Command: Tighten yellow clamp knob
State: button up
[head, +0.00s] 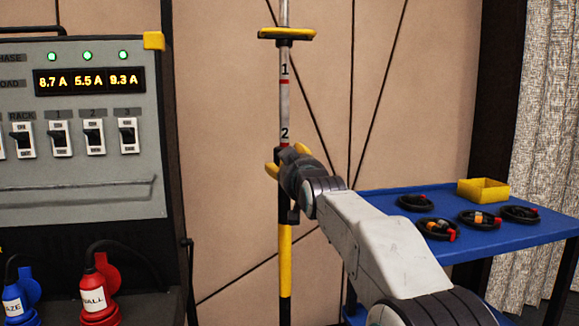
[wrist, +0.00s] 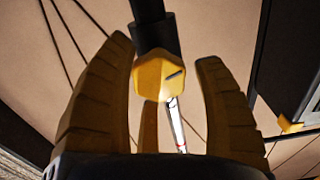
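The yellow clamp knob (wrist: 158,76) is faceted, with a dark line on its face, and shows in the wrist view below a black pole section (wrist: 156,25). My gripper (wrist: 164,52) is open, with dark yellow fingers on both sides of the knob and a third finger behind it. Gaps show left and right of the knob, so the side fingers appear not to touch it. In the head view my gripper (head: 286,160) is at the upright pole (head: 285,105), just below the mark "2". There my gripper hides the knob.
A blue cart (head: 380,205) with several coiled cables and a yellow bin (head: 483,190) stands at the right. A grey power panel (head: 90,190) with switches and red and blue plugs stands at the left. A yellow-edged crosspiece (head: 287,35) sits higher on the pole.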

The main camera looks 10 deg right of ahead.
jog(key=shift+s+r, duration=0.1)
jog(key=shift+r, duration=0.05)
jog(key=c, duration=1)
jog(key=shift+o, duration=0.2)
jog(key=shift+r+m, duration=0.1)
jog(key=shift+m, duration=0.2)
jog(key=m, duration=0.4)
jog(key=shift+r+m, duration=0.1)
jog(key=shift+m, duration=0.2)
jog(key=m+p, duration=0.1)
jog(key=m, duration=0.5)
jog(key=shift+d, duration=0.15)
jog(key=shift+c, duration=0.2)
jog(key=m, duration=0.5)
jog(key=shift+m, duration=0.3)
jog(key=shift+d+f+m, duration=0.1)
jog(key=shift+f+m, duration=0.1)
jog(key=shift+m, duration=1)
jog(key=shift+f+m, duration=0.15)
jog(key=shift+m, duration=1.05)
jog(key=shift+f, duration=0.1)
